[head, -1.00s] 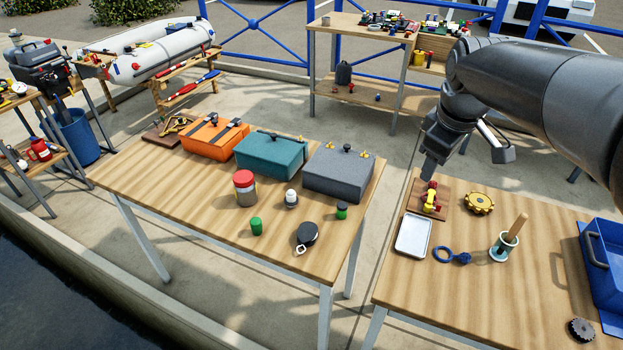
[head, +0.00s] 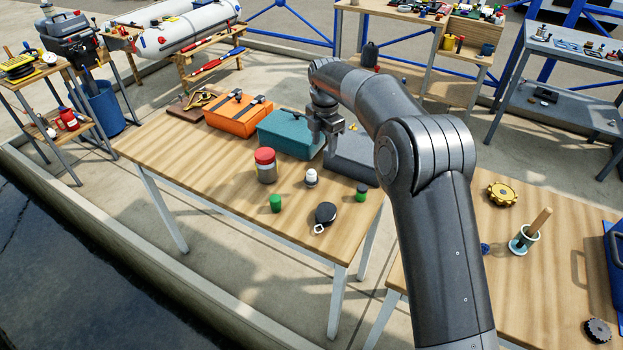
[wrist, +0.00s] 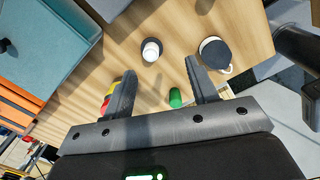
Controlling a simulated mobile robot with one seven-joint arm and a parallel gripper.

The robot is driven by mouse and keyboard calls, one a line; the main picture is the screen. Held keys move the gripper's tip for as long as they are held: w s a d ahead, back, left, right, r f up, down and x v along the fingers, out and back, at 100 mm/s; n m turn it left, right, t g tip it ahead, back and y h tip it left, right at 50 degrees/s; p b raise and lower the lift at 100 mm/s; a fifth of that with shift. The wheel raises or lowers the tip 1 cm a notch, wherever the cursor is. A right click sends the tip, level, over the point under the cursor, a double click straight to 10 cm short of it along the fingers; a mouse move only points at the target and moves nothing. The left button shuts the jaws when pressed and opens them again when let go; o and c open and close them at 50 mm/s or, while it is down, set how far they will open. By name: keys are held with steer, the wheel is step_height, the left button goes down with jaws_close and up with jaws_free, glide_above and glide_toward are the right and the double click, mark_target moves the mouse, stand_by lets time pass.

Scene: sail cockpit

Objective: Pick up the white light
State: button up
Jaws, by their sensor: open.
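The white light (head: 311,177) is a small white dome on a dark round base. It stands upright on the left wooden table (head: 215,188), between a red-lidded jar and a small green-capped item. It also shows in the wrist view (wrist: 152,50), beyond the fingertips and near the middle. My gripper (head: 326,140) is above the table's back part, over the gap between the teal and grey boxes, behind and above the light. In the wrist view its two fingers (wrist: 160,80) are spread with nothing held between them.
Close to the light are the red-lidded jar (head: 265,166), a green cylinder (head: 275,203), a black round item with a metal ring (head: 325,214) and the green-capped item (head: 361,192). The teal box (head: 290,135), grey box (head: 352,160) and orange box (head: 238,118) line the back. The table's front left is clear.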

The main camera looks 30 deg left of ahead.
mark_target(311, 170)
steer(key=shift+n, duration=0.9)
steer(key=a+f, duration=0.1)
steer(key=f, duration=0.1)
steer(key=a+f, duration=0.1)
steer(key=a, duration=0.1)
steer(key=shift+s+a+f, duration=0.15)
steer(key=shift+s+f, duration=0.2)
steer(key=shift+s, duration=0.05)
step_height(311, 170, down, 5)
steer(key=shift+r, duration=0.15)
steer(key=shift+a+f, duration=0.1)
steer(key=shift+f, duration=2.9)
steer(key=shift+c, duration=0.3)
steer(key=c, duration=0.7)
steer(key=shift+r, duration=0.15)
